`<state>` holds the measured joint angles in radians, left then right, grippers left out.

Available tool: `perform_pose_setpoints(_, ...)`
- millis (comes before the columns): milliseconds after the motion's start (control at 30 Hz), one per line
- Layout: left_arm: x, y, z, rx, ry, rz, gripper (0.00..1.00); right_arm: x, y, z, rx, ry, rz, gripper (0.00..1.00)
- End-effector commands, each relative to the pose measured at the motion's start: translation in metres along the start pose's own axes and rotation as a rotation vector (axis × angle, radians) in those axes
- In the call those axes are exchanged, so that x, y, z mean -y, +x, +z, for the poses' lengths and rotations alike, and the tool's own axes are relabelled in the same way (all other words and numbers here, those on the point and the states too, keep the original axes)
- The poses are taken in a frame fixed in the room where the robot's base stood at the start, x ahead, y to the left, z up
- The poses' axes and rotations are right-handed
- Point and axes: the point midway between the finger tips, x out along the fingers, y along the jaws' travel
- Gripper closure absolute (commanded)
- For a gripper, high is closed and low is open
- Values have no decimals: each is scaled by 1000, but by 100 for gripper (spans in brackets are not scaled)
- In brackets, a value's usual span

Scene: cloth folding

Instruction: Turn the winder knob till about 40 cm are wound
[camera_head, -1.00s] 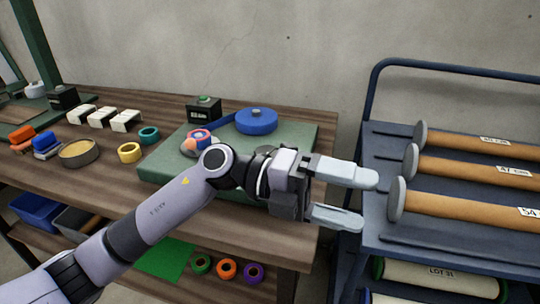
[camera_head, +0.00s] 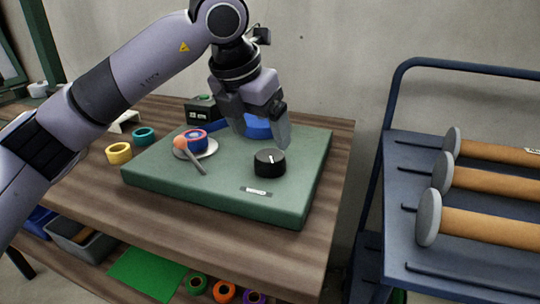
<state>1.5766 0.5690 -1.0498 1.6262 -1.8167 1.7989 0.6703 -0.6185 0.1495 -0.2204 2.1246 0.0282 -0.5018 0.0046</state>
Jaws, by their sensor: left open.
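The winder has a green base (camera_head: 225,185) on the wooden table. Its black knob (camera_head: 270,162) with a white mark stands on the base, right of the middle. A blue spool (camera_head: 257,132) sits behind the knob, partly hidden by my left gripper. A blue and red roll (camera_head: 194,138) rests on a pale disc at the left of the base, with a grey lever with an orange tip beside it. My left gripper (camera_head: 262,139) points down just above and behind the knob, open and apparently apart from it. My right gripper is out of view.
A black box (camera_head: 203,108) with a green top stands behind the base. Yellow (camera_head: 119,153) and teal (camera_head: 144,136) rings lie to the left. A blue cart (camera_head: 470,257) with several brown rolls stands at the right, beyond a gap.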

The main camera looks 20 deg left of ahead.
Motion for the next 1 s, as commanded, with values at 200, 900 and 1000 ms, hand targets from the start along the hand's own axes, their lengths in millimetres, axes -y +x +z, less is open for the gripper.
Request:
perform_pose_setpoints(200, 1, 35, -2, -5, 2, -4, 14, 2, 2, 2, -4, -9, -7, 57)
perform_pose_setpoints(900, 2, 67, -1, -2, 4, -7, 53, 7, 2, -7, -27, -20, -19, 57)
perform_pose_setpoints(1000, 2, 67, -1, -2, 4, -7, 69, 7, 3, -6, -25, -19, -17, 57)
